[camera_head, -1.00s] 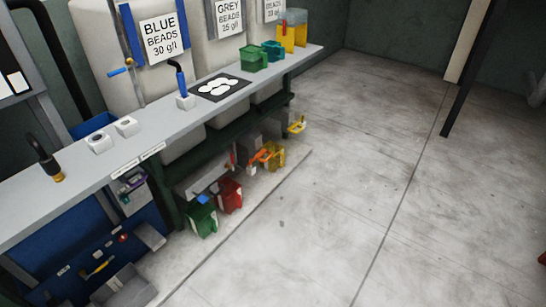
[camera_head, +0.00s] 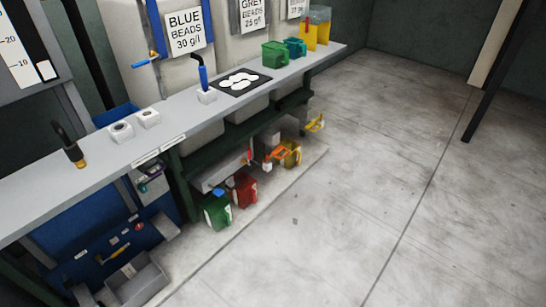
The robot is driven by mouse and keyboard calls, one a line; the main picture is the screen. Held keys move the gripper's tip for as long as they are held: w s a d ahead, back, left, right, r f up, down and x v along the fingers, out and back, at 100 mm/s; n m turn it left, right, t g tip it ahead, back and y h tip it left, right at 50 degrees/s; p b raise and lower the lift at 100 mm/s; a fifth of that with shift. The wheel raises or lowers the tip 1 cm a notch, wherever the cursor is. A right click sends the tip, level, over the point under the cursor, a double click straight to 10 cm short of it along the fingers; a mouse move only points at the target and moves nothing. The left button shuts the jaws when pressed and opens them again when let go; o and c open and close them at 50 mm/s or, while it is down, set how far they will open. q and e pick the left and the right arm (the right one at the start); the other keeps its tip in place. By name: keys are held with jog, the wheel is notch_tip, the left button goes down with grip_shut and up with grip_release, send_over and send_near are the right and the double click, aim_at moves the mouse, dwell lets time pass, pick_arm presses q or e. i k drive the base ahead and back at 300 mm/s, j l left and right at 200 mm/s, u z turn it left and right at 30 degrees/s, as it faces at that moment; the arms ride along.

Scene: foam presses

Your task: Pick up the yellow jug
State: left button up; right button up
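A yellow jug-like container (camera_head: 291,155) is low under the bench, toward its far end, partly hidden by an orange handle-like part (camera_head: 277,153) in front of it. Another yellow item (camera_head: 316,124) is farther back, near the bench's end leg. A tall yellow container (camera_head: 323,35) with a grey upper part stands on the far end of the bench top. I cannot tell for certain which of these is the jug. Neither of my grippers shows in the head view.
The long grey bench (camera_head: 110,150) runs from near left to far right. Green (camera_head: 275,54) and teal (camera_head: 295,47) jugs stand on it. A green jug (camera_head: 217,211) and a red jug (camera_head: 245,190) are low beneath it. The floor (camera_head: 400,180) to the right is clear.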

aim_at(293, 158)
jog(key=i+l+u, duration=0.25)
jog(key=u, duration=0.2)
jog(key=i+l+u, duration=0.25)
jog(key=u, duration=0.2)
